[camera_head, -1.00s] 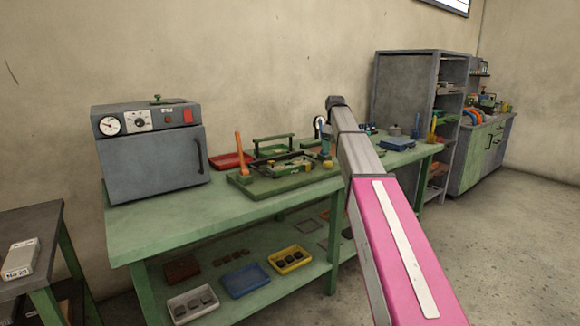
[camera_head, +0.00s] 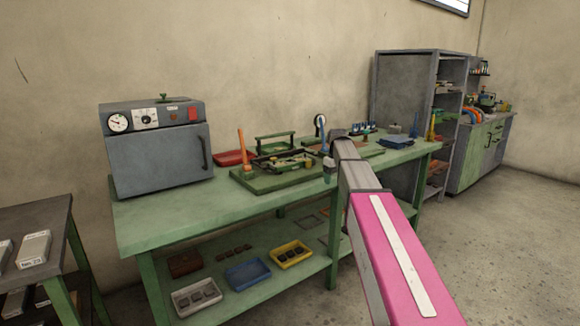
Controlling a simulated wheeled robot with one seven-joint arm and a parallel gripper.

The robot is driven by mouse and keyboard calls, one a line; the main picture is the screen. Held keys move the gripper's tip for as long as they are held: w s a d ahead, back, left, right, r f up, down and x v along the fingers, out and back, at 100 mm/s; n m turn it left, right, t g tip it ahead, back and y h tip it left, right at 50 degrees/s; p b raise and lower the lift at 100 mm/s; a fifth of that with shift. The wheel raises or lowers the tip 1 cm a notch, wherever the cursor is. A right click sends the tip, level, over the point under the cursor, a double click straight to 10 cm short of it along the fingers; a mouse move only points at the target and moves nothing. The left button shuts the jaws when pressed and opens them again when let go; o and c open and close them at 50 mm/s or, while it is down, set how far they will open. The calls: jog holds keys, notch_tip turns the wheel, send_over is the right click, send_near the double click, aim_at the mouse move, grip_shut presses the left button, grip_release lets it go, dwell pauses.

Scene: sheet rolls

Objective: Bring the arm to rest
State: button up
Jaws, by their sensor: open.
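My arm (camera_head: 385,245) reaches up from the lower right, with a pink and white near link and a grey link beyond it. Its far bend (camera_head: 347,145) is in front of the right part of the green workbench (camera_head: 175,215). The arm beyond that bend is hidden, and I cannot make out my gripper. No object is seen held.
A grey oven (camera_head: 160,165) with a dial stands on the bench's left. A green fixture board (camera_head: 270,180) and red tray (camera_head: 235,157) are beside it. Yellow (camera_head: 291,257) and blue (camera_head: 247,277) trays sit on the lower shelf. Open floor (camera_head: 520,240) lies right.

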jog(key=s+f+m, duration=0.5)
jog(key=s+f, duration=2.3)
jog(key=s, duration=0.3)
jog(key=shift+s+m, duration=0.15)
jog(key=shift+m, duration=0.25)
